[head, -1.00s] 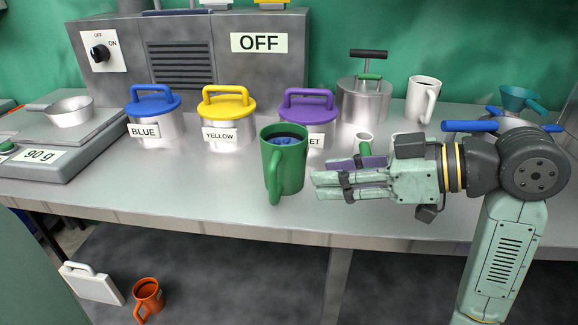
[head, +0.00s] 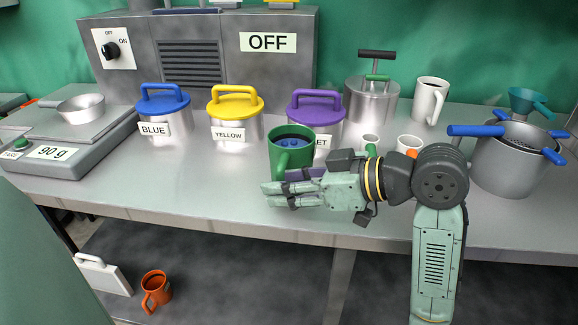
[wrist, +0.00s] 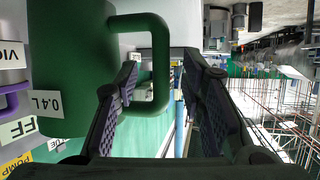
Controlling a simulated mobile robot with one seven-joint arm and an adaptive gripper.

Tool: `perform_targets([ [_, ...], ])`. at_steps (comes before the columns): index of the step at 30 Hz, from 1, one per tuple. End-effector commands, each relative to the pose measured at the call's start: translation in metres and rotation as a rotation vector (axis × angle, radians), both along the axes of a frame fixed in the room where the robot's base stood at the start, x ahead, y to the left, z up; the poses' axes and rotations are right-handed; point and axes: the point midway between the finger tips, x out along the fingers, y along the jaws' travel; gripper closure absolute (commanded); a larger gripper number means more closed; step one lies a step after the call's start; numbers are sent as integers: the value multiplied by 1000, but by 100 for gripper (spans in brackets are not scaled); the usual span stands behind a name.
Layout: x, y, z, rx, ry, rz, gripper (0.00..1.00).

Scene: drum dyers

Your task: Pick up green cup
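The green cup (head: 291,141) stands upright near the front of the steel counter, with blue contents inside. Its handle faces the camera and is partly hidden behind my fingers. My gripper (head: 265,193) is open and reaches in from the right, in front of the cup's lower part. The outer bar of the cup's handle (wrist: 160,62) shows between the two spread fingers of my gripper (wrist: 160,88). I cannot tell whether the fingers touch it.
Blue (head: 163,118), yellow (head: 235,118) and purple (head: 316,108) lidded pots stand behind the cup. A white mug (head: 428,101) and a blue-handled pot (head: 510,160) stand to the right. An orange mug (head: 156,290) sits below. Free counter lies left of the cup.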

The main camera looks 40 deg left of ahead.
Motion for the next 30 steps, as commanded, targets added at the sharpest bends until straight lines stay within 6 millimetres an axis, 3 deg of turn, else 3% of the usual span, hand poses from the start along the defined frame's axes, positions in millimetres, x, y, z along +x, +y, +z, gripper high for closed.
perform_targets([
  [5,0,0,0,1,0,0,64],
  [21,0,0,0,1,0,0,99],
  [30,0,0,0,1,0,0,100],
])
